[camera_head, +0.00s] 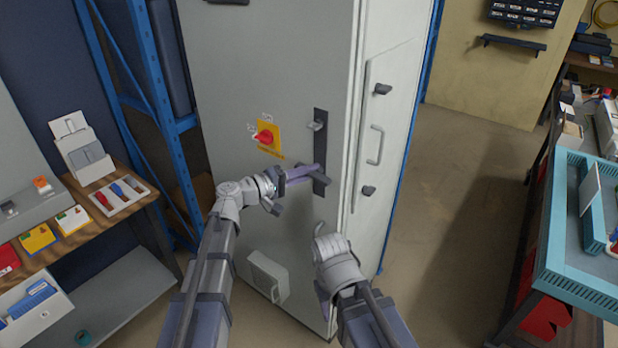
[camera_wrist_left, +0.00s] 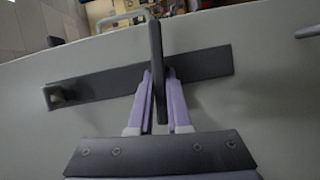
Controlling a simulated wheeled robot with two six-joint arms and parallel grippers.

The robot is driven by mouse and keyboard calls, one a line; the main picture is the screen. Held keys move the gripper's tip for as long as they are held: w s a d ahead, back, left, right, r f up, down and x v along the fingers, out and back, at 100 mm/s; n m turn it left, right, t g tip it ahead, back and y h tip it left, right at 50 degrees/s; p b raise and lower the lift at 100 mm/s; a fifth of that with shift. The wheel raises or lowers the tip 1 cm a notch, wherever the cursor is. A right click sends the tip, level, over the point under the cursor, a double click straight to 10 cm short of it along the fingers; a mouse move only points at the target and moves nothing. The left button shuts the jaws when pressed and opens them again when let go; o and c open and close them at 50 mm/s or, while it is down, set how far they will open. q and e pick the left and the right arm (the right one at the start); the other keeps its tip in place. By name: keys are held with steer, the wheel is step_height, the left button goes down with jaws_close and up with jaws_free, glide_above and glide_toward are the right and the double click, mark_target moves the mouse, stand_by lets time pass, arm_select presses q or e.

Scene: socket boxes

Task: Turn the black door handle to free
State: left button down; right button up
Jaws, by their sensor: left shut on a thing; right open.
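The black door handle has a long dark plate (camera_head: 320,132) on the front of the grey cabinet, near its right edge. In the left wrist view the plate (camera_wrist_left: 205,66) runs across the picture, and the dark lever (camera_wrist_left: 157,50) stands across it. My left gripper (camera_head: 314,171) is at the lower part of the plate, shut on the lever; its purple fingers (camera_wrist_left: 160,85) lie on both sides of it. My right gripper (camera_head: 323,290) is open, low in front of the cabinet and apart from the handle; its fingertips are hard to make out.
A red rotary switch (camera_head: 265,137) on a yellow plate is left of the handle. The cabinet's side (camera_head: 394,105) carries a pull handle and two latches. A wooden shelf (camera_head: 135,207) with boxes is at left, a teal crate (camera_head: 560,270) at right. The floor (camera_head: 450,190) between is clear.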

arm_select(q)
steer(key=shift+f+n+h+b, duration=0.15)
steer(key=shift+n+h+b, duration=0.2)
steer(key=shift+n, duration=0.15)
stand_by(0.3)
steer(key=c, duration=0.9)
jaws_free()
steer(key=shift+o, duration=0.2)
steer(key=v, duration=0.7)
steer(key=shift+s+a, duration=0.25)
steer(key=shift+a, duration=0.05)
